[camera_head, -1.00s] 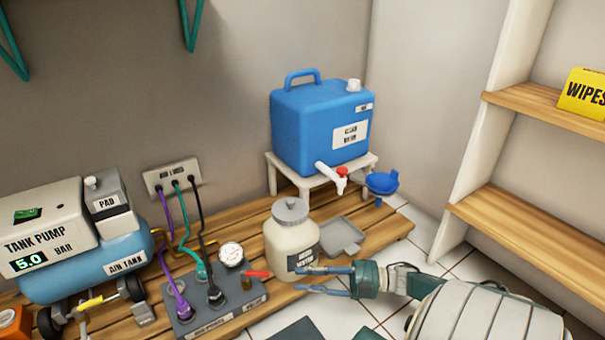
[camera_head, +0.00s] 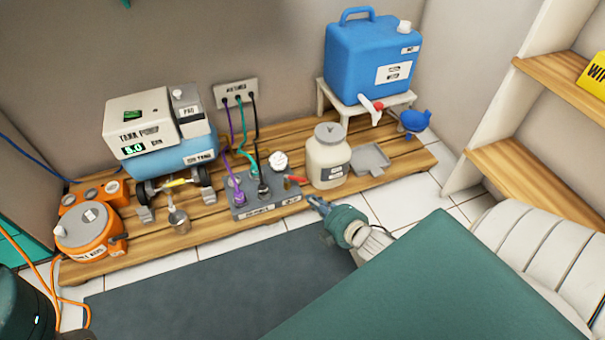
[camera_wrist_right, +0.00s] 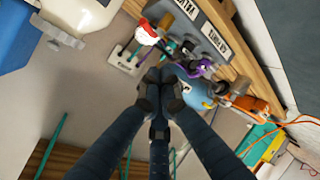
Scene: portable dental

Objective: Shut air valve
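A grey manifold block (camera_head: 268,204) stands on the wooden slats with a round gauge and hoses. A red lever handle (camera_head: 296,179) sticks out at its right end. The right wrist view shows a red and white handle (camera_wrist_right: 147,32) close beyond the fingertips. A blue air tank (camera_head: 186,153) under the tank pump (camera_head: 145,125) has a yellow handle (camera_head: 178,182) below it. My right gripper (camera_head: 314,201) is in front of the manifold's right end, apart from the red lever. Its fingers converge in the wrist view (camera_wrist_right: 160,75); nothing visible is held. My left gripper is not in view.
A cream jar (camera_head: 327,160) stands right of the manifold. A blue water container (camera_head: 373,60) sits on a white stand behind it. An orange unit (camera_head: 92,220) is at left. A large flat teal surface (camera_head: 450,285) covers the lower right. A dark mat (camera_head: 220,290) lies in front.

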